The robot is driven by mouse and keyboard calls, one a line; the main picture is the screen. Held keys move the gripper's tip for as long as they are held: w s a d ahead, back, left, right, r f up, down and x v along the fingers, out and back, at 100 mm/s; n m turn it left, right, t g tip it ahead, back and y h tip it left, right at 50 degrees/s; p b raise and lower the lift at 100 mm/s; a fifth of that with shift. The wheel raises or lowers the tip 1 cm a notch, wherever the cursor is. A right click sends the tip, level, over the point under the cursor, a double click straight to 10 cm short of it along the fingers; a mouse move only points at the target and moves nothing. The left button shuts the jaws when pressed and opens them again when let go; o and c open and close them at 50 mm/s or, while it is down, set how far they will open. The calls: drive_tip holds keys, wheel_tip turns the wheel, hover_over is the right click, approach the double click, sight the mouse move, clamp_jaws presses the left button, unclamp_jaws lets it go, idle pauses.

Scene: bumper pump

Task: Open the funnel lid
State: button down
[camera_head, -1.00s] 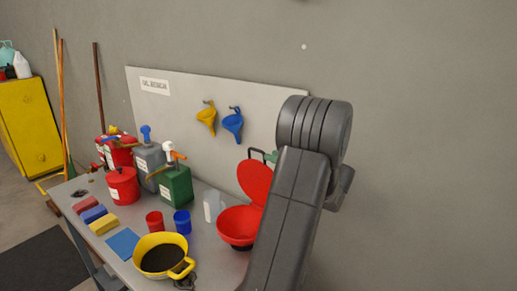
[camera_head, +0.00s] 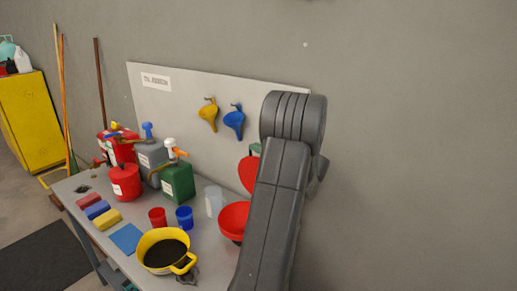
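The red funnel (camera_head: 233,222) stands on the right part of the grey workbench. Its red round lid (camera_head: 247,172) is raised and tilted up behind the bowl, leaning toward the back panel. My dark grey arm covers the right side of the funnel and most of the lid. The lid's handle is hidden behind my arm. My gripper is not in view, so I cannot see whether it touches the lid.
On the bench stand a yellow pan (camera_head: 163,251), a red cup (camera_head: 157,218), a blue cup (camera_head: 184,218), a clear container (camera_head: 213,202), a green can (camera_head: 177,182) and a red can (camera_head: 125,182).

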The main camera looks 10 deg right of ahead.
drive_tip(key=shift+n, duration=0.9)
drive_tip(key=s+a+b, duration=0.1)
drive_tip(key=b, duration=0.1)
drive_tip(key=s+a+b, duration=0.1)
drive_tip(key=s+a, duration=0.1)
drive_tip(key=shift+f+b, duration=0.35)
drive_tip(key=shift+w+d, duration=0.1)
drive_tip(key=c, duration=1.5)
unclamp_jaws()
drive_tip(key=b+v, duration=0.2)
drive_tip(key=v, duration=1.2)
